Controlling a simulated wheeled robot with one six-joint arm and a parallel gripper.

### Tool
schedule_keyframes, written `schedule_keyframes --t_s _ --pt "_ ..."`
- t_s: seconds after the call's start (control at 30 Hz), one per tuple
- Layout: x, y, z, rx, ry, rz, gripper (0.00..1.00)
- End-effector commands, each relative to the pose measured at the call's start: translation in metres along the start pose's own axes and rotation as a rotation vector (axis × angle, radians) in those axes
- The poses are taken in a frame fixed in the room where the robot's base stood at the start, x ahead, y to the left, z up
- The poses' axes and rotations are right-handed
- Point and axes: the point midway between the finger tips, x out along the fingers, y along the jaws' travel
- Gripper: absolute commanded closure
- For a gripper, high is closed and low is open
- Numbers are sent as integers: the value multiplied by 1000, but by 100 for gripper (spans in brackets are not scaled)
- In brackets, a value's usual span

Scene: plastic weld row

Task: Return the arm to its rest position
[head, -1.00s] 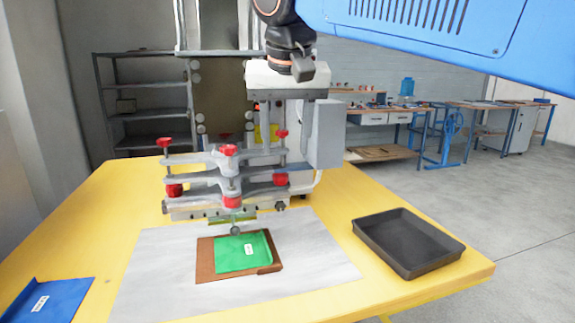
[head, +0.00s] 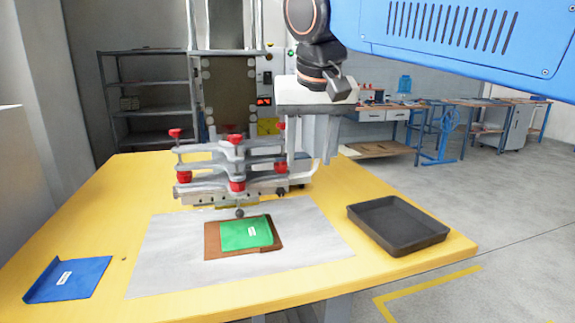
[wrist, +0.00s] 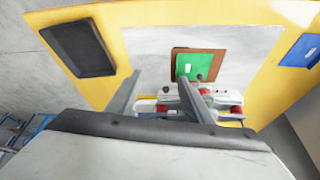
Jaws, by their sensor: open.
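My gripper (head: 316,148) hangs below my blue arm in the head view, in front of the welding machine and above the table. In the wrist view my gripper (wrist: 158,90) shows two grey fingers set wide apart with nothing between them. The welding machine (head: 236,170), with grey bars and red knobs, stands at the back of the yellow table (head: 110,190). A green folder-like piece (head: 245,234) with a white label lies on a brown plate (head: 214,247) in front of it, and also shows in the wrist view (wrist: 190,66).
A black tray (head: 398,226) lies at the table's right. A blue labelled piece (head: 68,279) lies at the front left. A grey sheet (head: 165,265) lies under the brown plate. Shelves (head: 155,100) and workbenches (head: 470,106) stand behind.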

Motion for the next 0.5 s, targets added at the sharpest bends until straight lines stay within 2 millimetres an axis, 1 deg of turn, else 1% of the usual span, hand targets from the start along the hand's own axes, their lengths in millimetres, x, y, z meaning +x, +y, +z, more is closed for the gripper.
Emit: schedule_keyframes --t_s 0.03,0.17,0.27,0.37,0.4,0.47,0.5 --pt "4 10 4 3 -1 2 54" --pt "16 33 16 4 -4 2 54" --pt "29 57 30 7 -6 4 54" --pt "46 86 51 11 -8 4 54" --pt "55 99 62 13 -8 5 54" --pt "67 116 78 16 -7 5 54" --pt "76 128 90 19 -8 6 54"
